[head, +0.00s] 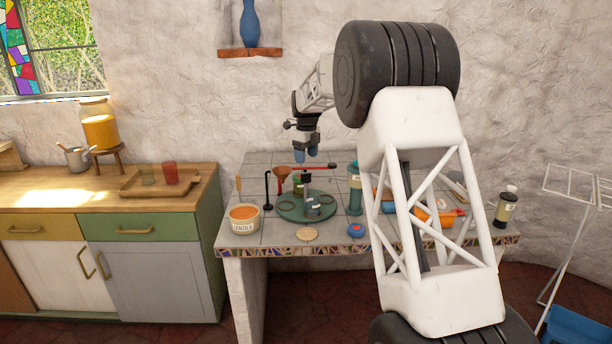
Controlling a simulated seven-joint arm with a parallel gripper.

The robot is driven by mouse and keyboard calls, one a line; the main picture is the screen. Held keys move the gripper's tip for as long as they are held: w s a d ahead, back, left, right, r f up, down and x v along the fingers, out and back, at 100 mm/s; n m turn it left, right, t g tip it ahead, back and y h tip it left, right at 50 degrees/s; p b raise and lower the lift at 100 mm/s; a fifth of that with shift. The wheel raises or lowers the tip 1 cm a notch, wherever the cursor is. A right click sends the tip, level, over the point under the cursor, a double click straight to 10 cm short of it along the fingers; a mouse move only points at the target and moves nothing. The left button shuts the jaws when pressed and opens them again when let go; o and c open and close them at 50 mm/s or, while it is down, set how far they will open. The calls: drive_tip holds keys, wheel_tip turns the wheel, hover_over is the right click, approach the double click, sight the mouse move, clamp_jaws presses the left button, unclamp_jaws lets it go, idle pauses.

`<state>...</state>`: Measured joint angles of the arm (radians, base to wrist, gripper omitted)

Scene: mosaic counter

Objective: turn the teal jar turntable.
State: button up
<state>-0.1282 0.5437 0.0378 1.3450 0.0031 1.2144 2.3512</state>
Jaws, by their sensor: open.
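The teal turntable (290,211) is a round disc lying flat on the tiled counter.
A labelled tub with orange contents (244,218) stands left of the turntable, and a tall teal container (354,197) stands right. A wooden disc (307,235) and a blue-red round item (355,230) lie in front. My arm hides much of the counter's right side.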

sight(306, 174)
drive_tip(key=n, duration=1)
drive_tip(key=shift+f, duration=0.1)
drive_tip(key=shift+f, duration=3.9)
drive_tip(key=shift+c, duration=0.5)
drive_tip(key=c, duration=1.2)
